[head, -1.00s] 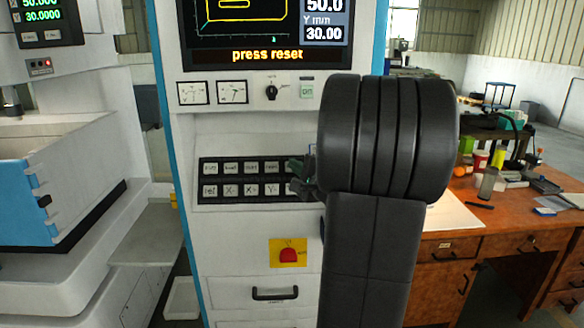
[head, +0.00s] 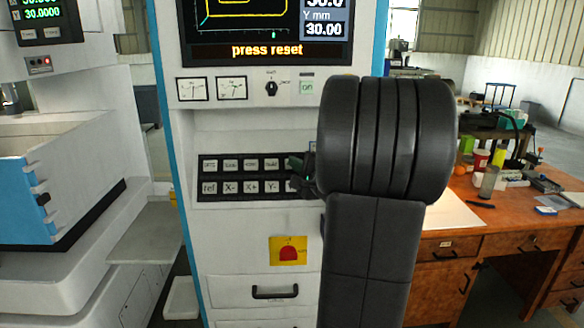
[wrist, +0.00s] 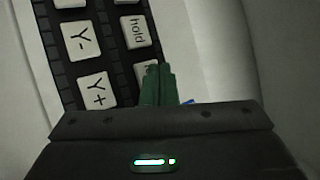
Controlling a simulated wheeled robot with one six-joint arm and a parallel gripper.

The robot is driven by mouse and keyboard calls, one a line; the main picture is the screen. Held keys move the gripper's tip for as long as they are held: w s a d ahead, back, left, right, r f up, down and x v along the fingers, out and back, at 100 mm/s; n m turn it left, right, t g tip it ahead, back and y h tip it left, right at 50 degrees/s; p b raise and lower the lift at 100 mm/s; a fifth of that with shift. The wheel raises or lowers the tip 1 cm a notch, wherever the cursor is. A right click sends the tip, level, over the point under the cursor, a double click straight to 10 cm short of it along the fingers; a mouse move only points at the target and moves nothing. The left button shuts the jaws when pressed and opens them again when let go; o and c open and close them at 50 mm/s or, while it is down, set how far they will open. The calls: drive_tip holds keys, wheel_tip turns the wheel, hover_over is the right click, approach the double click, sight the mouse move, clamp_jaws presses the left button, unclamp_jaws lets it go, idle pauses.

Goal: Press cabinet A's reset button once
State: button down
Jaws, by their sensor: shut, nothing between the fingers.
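The cabinet (head: 230,135) stands in the middle of the head view; its screen (head: 268,30) reads "press reset". Its dark key panel (head: 205,176) has two rows of white keys. In the wrist view the "hold" key (wrist: 136,32), the Y- key (wrist: 80,41) and the Y+ key (wrist: 95,91) are readable. A key (wrist: 146,68) beyond "hold" is mostly covered by my fingertips, and its label cannot be read. My gripper (wrist: 158,72) is shut and empty, its green fingertips over that key; contact cannot be told. In the head view my gripper (head: 300,172) is at the panel's right end.
Below the panel are a red button on a yellow plate (head: 288,250) and a drawer handle (head: 275,292). A wooden desk (head: 500,225) with clutter stands to the right. Another machine (head: 60,180) stands to the left. My arm hides the cabinet's right side.

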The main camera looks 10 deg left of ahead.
drive_tip(key=shift+w+a+f+b, duration=0.1)
drive_tip(key=shift+w+f+b, duration=0.2)
drive_tip(key=shift+b, duration=0.1)
idle(0.7)
drive_tip(key=shift+r, duration=0.15)
drive_tip(key=shift+s+d+r, duration=0.2)
drive_tip(key=shift+s+r, duration=0.25)
drive_tip(key=shift+s, duration=0.2)
drive_tip(key=s+r, duration=0.1)
drive_tip(key=s, duration=0.1)
drive_tip(key=s+d+r, duration=0.1)
drive_tip(key=r, duration=0.1)
drive_tip(key=shift+s+p, duration=0.3)
drive_tip(key=shift+s, duration=0.1)
drive_tip(key=shift+f, duration=0.1)
idle(0.4)
